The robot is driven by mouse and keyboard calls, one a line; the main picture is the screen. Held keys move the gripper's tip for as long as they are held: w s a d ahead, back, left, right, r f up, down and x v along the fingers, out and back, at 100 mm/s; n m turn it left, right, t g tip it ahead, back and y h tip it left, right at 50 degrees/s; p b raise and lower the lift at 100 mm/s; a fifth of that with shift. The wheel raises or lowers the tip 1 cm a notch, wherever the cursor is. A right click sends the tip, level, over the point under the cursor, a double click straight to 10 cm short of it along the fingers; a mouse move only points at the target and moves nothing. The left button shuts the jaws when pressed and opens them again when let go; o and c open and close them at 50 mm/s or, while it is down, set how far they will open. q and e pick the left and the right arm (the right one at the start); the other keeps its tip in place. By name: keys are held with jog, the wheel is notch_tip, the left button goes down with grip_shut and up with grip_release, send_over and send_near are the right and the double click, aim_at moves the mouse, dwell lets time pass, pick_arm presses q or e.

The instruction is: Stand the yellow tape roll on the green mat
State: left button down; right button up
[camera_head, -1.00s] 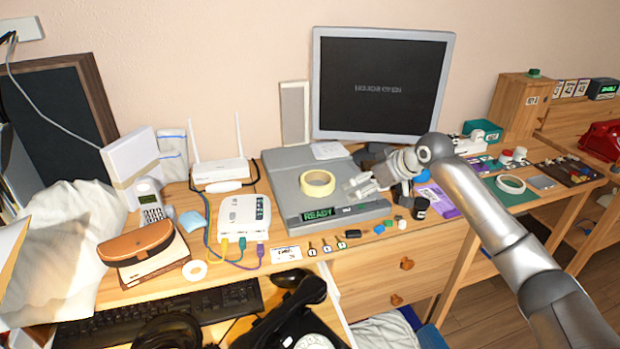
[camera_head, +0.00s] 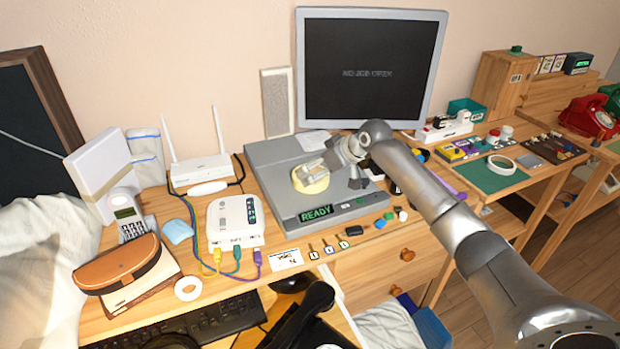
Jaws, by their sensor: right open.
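The yellow tape roll (camera_head: 310,184) lies flat on the grey device with the green READY display. My right gripper (camera_head: 318,170) is open, directly over the roll, with its fingers covering part of it. I cannot tell whether they touch it. The green mat (camera_head: 487,181) lies on the desk at the right, and a white ring-shaped roll (camera_head: 501,165) is on it. My left gripper is not in view.
The monitor (camera_head: 369,70) stands behind the grey device (camera_head: 287,215). My right arm crosses the space between device and mat. Small blocks (camera_head: 390,217) lie along the desk's front edge. A white power strip (camera_head: 443,130) and several small items surround the mat.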

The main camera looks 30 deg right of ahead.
aim_at(309, 173)
jog(key=x, duration=0.5)
jog(key=shift+a, duration=0.1)
jog(key=shift+s, duration=0.1)
jog(key=shift+c, duration=0.6)
jog(key=c, duration=0.7)
pick_arm(q)
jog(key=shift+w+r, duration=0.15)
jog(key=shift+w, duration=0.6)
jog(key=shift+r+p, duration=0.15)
jog(key=shift+p, duration=0.15)
pick_arm(e)
jog(key=shift+r, duration=0.2)
